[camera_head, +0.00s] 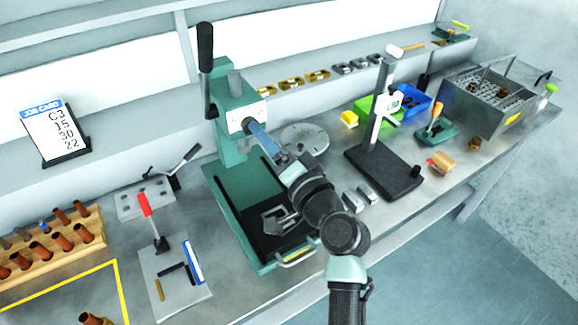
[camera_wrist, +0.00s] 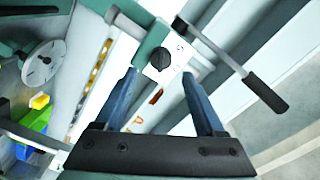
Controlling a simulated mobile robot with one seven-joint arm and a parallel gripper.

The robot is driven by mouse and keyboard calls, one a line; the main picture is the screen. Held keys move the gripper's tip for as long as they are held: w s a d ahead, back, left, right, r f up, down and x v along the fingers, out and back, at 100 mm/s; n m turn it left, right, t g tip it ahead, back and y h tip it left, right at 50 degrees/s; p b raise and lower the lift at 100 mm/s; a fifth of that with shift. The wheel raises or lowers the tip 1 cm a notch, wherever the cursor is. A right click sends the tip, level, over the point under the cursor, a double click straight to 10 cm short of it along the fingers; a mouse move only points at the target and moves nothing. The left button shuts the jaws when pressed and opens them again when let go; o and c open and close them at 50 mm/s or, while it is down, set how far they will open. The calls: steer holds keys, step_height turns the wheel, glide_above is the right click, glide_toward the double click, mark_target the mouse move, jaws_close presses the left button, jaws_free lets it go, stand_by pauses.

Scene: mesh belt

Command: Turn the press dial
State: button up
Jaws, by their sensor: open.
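The green press (camera_head: 228,105) stands on the bench in the left-middle of the head view, with a white plate on the front of its head. In the wrist view the black round press dial (camera_wrist: 160,58) sits on this white plate, with small markings beside it. My gripper (camera_head: 252,130) is open and points at the plate; its blue fingers also show in the wrist view (camera_wrist: 159,74). The fingertips lie to either side of the dial in the picture. Nothing is between them, and whether they touch the plate is unclear.
The press lever (camera_head: 205,70) rises at the press's left, and its black grip (camera_wrist: 265,92) shows in the wrist view. A job card (camera_head: 50,128) stands on the left shelf. A black stand (camera_head: 380,165), round grey disc (camera_head: 305,138) and metal basket (camera_head: 490,95) are to the right.

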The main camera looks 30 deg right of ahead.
steer(key=s+b, duration=0.1)
steer(key=s, duration=0.8)
steer(key=shift+d+b, duration=0.15)
steer(key=shift+b, duration=0.25)
